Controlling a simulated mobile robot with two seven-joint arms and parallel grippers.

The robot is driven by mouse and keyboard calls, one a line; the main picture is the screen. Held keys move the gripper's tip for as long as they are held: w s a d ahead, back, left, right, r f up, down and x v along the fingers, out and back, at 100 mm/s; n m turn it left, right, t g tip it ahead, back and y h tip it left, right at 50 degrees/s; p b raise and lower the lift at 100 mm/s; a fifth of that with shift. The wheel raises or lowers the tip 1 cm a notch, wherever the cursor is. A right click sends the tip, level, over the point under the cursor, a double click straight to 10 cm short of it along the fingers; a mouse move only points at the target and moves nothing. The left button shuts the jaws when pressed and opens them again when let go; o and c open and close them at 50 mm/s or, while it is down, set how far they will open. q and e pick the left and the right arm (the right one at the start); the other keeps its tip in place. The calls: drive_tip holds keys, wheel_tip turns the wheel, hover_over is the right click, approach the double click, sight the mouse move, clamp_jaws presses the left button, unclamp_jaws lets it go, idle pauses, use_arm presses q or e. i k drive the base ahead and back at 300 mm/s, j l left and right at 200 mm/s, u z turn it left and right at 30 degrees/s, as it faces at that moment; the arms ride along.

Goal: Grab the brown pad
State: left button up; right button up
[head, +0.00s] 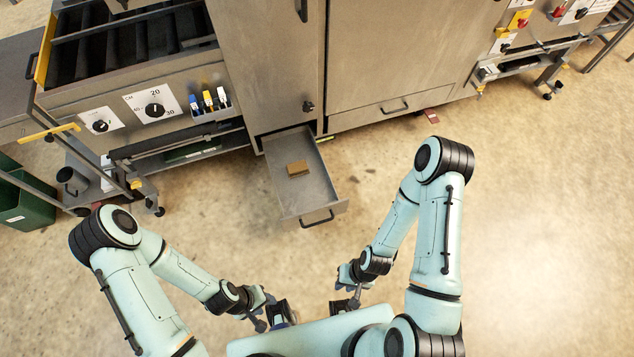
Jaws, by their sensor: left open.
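The brown pad (298,168) is a small block lying in an open grey metal drawer (306,196), pulled out at the foot of the machine. My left gripper (280,313) is open and empty, low in the picture by my body, well short of the drawer. My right gripper (345,305) is to its right, also apart from the drawer and the pad. Its fingers are small and seen from above, so I cannot tell how far apart they are.
The drawer's black handle (317,218) faces me. The steel machine (390,50) stands behind it. A holder with coloured bottles (209,101) and dials are at left. A green bin (28,198) stands at far left. The floor (520,220) at right is clear.

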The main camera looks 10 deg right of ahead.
sight(297, 168)
drive_tip(key=k+l+z, duration=0.1)
drive_tip(key=k+z, duration=0.2)
drive_tip(key=k, duration=0.2)
drive_tip(key=i+j+z, duration=0.1)
drive_tip(key=i+j, duration=0.5)
drive_tip(key=i+j+z, duration=0.1)
drive_tip(key=i+j, duration=1.05)
drive_tip(key=j, duration=0.2)
drive_tip(key=z, duration=0.05)
